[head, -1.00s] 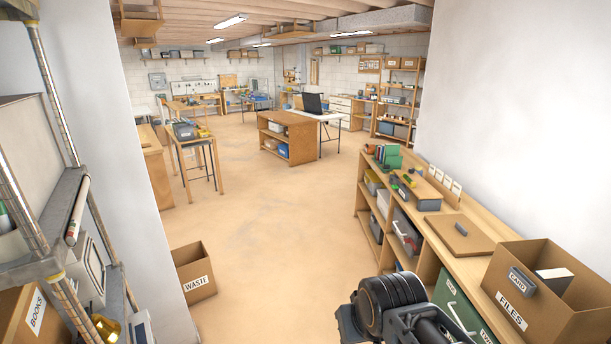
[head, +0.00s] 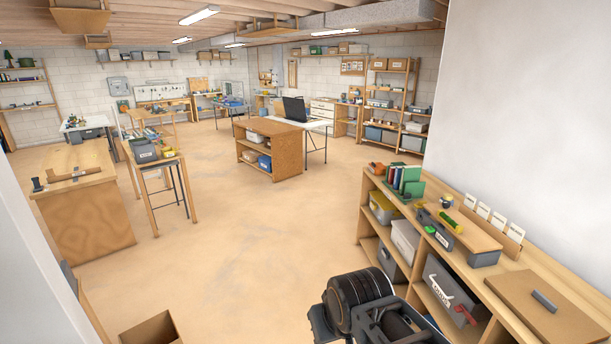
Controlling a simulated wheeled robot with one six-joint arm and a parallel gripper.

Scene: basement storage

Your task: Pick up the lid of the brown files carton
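A flat brown lid (head: 535,306) with a grey bar handle (head: 544,300) lies on top of the low wooden shelf unit (head: 472,264) at the lower right. The brown files carton is not in view now. Part of my dark arm shows at the bottom centre, left of the shelf unit and apart from the lid. My gripper's fingers are not in view.
Beyond the lid on the shelf top are a grey toolbox (head: 440,236), upright white cards and green books (head: 408,180). An open brown carton (head: 152,330) stands on the floor at the lower left. A wooden island (head: 275,150) stands ahead. The floor between is clear.

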